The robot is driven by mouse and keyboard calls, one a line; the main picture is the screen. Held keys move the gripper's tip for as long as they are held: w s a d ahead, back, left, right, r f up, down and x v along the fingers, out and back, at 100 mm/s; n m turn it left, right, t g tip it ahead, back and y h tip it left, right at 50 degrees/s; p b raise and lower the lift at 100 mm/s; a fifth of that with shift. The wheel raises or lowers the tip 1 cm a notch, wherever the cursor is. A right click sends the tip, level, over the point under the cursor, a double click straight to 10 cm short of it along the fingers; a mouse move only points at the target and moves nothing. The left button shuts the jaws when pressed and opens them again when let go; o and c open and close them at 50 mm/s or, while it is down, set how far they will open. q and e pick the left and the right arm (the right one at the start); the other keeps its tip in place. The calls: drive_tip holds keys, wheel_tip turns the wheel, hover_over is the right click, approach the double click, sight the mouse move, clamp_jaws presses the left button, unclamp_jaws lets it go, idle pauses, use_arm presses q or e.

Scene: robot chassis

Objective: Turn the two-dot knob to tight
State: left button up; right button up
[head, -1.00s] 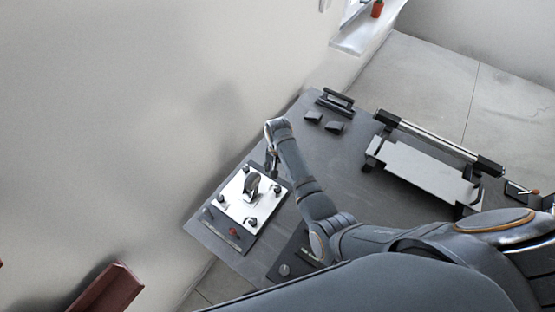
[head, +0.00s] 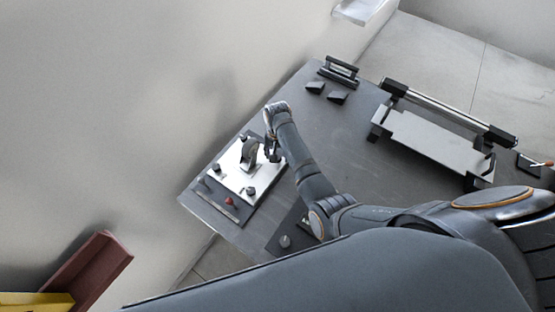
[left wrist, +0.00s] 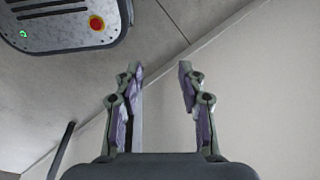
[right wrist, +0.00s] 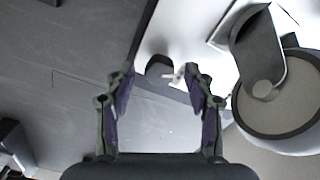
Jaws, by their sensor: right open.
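A white plate (head: 232,178) with small dark knobs near its corners lies at the left end of the grey table. A dark wheel (head: 249,153) stands at its middle. Two of the knobs are a left one (head: 215,167) and a front one (head: 250,190). I cannot make out dots on any knob. My right gripper (head: 272,156) is open and empty at the plate's far right edge. In the right wrist view a dark knob (right wrist: 158,64) with a pale pointer shows beyond and between its fingertips. My left gripper (left wrist: 160,75) is open and empty, away from the table.
The wheel (right wrist: 272,100) is close on the right in the right wrist view. A strip with a red knob (head: 229,201) lies along the plate's front side. A grey platform with rails (head: 435,140) and small black blocks (head: 337,98) stand farther back. The table's middle is clear.

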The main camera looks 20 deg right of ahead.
drive_tip(key=shift+d, duration=0.1)
clamp_jaws()
drive_tip(key=shift+m+p, duration=0.4)
drive_tip(key=shift+p, duration=0.1)
drive_tip(key=shift+r+m+p, duration=0.15)
drive_tip(key=shift+m+p, duration=0.35)
drive_tip(key=shift+m, duration=0.1)
drive_tip(key=m+p, duration=0.1)
drive_tip(key=m, duration=0.1)
drive_tip(key=shift+m+p, duration=0.3)
drive_tip(key=m+p, duration=0.1)
drive_tip(key=m, duration=0.1)
drive_tip(key=shift+m, duration=0.4)
drive_tip(key=m+p, duration=0.2)
drive_tip(key=m, duration=0.2)
drive_tip(key=shift+s+d+m, duration=0.1)
drive_tip(key=shift+m, duration=0.2)
use_arm(q)
wheel_tip(320, 180, up, 7)
drive_tip(key=s, duration=0.1)
drive_tip(key=shift+s+a+r+p, duration=0.15)
drive_tip(key=shift+p, duration=0.3)
use_arm(e)
drive_tip(key=m, duration=0.4)
drive_tip(key=shift+s+f+m, duration=0.1)
drive_tip(key=shift+f+m, duration=0.1)
drive_tip(key=shift+m, duration=0.1)
